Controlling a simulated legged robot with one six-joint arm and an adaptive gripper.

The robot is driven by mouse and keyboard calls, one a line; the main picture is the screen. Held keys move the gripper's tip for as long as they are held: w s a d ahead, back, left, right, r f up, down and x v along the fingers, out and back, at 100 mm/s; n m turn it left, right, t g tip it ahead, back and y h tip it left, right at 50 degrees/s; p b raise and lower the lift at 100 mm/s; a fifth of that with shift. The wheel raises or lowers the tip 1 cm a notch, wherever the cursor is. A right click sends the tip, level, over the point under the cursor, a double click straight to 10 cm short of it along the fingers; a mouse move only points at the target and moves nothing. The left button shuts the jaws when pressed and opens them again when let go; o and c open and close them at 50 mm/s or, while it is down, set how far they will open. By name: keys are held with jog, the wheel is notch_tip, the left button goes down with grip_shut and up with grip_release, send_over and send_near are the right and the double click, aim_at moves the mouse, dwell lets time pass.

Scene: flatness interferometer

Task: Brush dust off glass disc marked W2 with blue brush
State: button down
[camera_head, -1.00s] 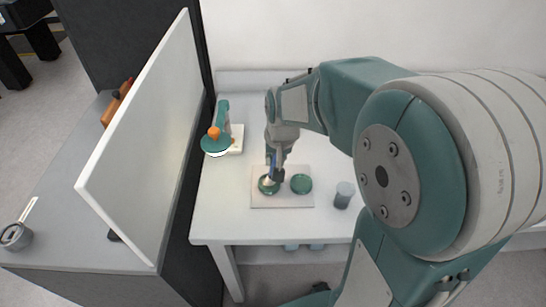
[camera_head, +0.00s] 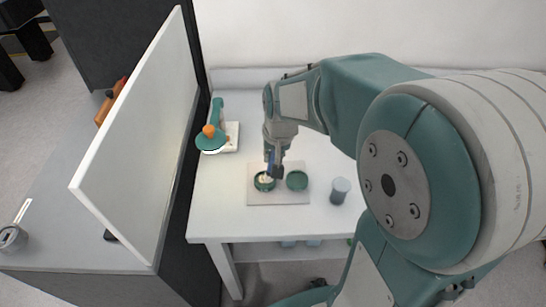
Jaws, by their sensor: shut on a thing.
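Two round green pieces sit side by side on a pale board (camera_head: 262,199) on the white table: a left one (camera_head: 263,184) and a right one (camera_head: 297,181). No W2 mark is readable at this size, so I cannot tell which is which. My gripper (camera_head: 274,164) points down over the board, near the left round piece. It is shut on a blue brush (camera_head: 271,163), of which only a small part shows. A pale patch lies over the left piece; I cannot tell whether it is bristles or glass, or whether the brush touches.
A grey cylinder (camera_head: 340,191) stands right of the board. A green device with an orange knob (camera_head: 209,131) stands at the back left, on a white base. A tall white panel (camera_head: 140,145) rises left of the table. The front of the table is clear.

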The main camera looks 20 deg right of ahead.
dwell(0.3)
jog(key=shift+w+a, duration=0.3)
jog(key=shift+w, duration=0.35)
jog(key=shift+w+a, duration=0.3)
jog(key=shift+w, duration=0.35)
jog(key=shift+f, duration=0.45)
